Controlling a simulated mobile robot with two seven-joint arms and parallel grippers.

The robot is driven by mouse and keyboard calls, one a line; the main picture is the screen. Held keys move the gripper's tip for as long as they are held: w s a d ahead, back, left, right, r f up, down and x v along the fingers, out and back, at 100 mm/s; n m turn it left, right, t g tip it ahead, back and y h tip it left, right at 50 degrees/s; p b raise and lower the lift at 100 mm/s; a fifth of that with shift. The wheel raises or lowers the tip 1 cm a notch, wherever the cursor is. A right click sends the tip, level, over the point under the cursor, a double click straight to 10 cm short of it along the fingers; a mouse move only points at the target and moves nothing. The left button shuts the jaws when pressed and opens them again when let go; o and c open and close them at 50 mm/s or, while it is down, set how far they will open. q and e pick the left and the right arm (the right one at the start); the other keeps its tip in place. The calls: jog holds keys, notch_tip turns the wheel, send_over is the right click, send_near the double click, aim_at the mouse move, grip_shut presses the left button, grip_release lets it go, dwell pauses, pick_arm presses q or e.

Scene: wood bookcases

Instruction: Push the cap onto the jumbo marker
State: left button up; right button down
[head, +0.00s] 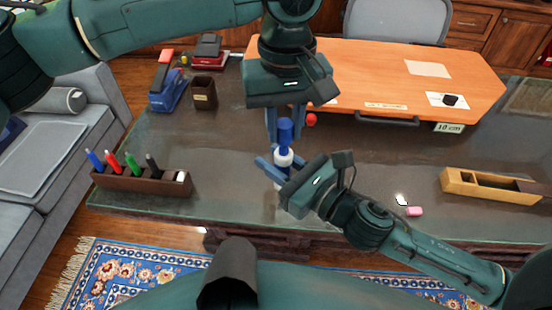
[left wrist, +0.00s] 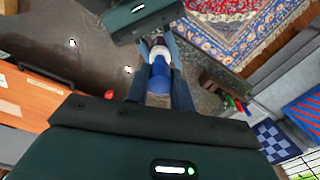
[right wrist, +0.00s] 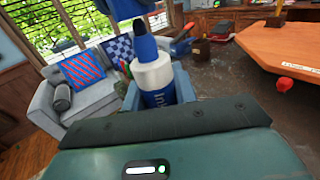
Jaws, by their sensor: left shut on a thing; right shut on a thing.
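The jumbo marker has a white body (head: 283,158) with a blue label, seen clearly in the right wrist view (right wrist: 154,76). My right gripper (head: 275,175) is shut on the body and holds it upright above the desk. The blue cap (head: 285,132) is at the top of the marker, between the fingers of my left gripper (head: 285,124), which is shut on it from above. The cap also shows in the left wrist view (left wrist: 159,78), in line with the white body.
A brown pen holder (head: 140,183) with several colored markers stands on the desk at left. A wooden box (head: 490,186) lies at right, and a pink eraser (head: 414,211) lies near the front edge. A brown cup (head: 204,92) and blue stapler-like object (head: 168,91) are behind.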

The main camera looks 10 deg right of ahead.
dwell(0.7)
pick_arm(q)
jog(key=shift+f, duration=0.9)
jog(key=shift+f, duration=0.65)
jog(key=o, duration=1)
jog(key=shift+o, duration=0.2)
notch_tip(320, 180, up, 12)
jog(key=shift+r, duration=0.1)
